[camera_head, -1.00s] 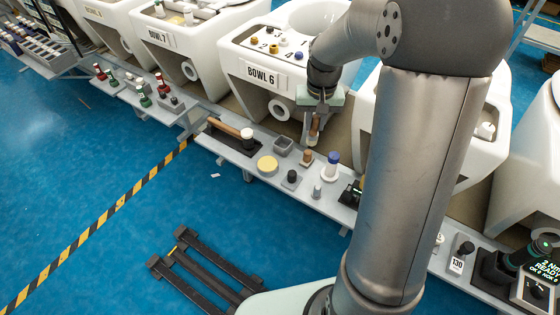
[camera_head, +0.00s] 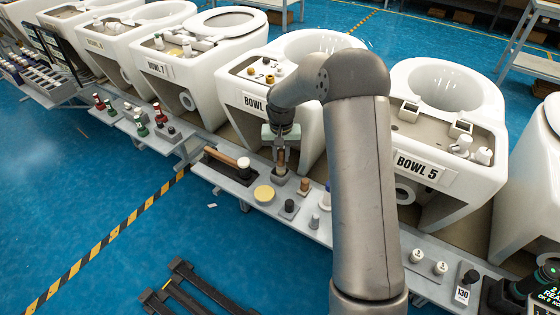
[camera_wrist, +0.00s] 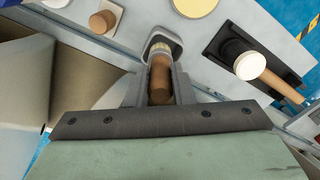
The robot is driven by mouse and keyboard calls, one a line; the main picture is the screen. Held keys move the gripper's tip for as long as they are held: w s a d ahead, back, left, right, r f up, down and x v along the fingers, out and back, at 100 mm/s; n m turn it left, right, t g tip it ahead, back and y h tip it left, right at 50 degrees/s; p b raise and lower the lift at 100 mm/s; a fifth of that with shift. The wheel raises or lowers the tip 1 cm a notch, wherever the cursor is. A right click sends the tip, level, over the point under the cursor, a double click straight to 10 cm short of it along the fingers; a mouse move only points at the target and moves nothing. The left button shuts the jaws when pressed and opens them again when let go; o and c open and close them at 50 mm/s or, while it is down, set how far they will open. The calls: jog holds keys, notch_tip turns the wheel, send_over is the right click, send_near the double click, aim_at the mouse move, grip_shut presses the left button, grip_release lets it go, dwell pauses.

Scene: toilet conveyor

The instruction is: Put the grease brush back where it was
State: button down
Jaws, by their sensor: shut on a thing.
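The grease brush has a brown wooden handle (camera_wrist: 160,85) and a pale lower end. My gripper (camera_wrist: 162,92) is shut on its handle and holds it roughly upright. The brush's pale end is at the mouth of a small grey square cup (camera_wrist: 177,42) in the wrist view and appears to reach into it; how deep, I cannot tell. In the head view my gripper (camera_head: 280,158) is right over the grey cup (camera_head: 279,176) on the shelf in front of Bowl 6, with the brush (camera_head: 281,163) between its fingers.
A white-headed mallet (camera_head: 243,162) lies in a black tray left of the cup. A yellow disc (camera_head: 264,193), a wooden-topped peg (camera_head: 304,186) and a black knob (camera_head: 289,208) stand close by. Bowl 6 (camera_head: 253,121) rises behind the shelf.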

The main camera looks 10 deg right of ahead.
aim_at(280, 161)
jog(key=shift+w+a+f, duration=0.15)
jog(key=shift+w+f, duration=0.05)
jog(key=shift+f, duration=1.55)
jog(key=shift+f, duration=0.1)
jog(key=shift+f, duration=0.15)
jog(key=c, duration=1.3)
grip_release()
jog(key=shift+o, duration=0.2)
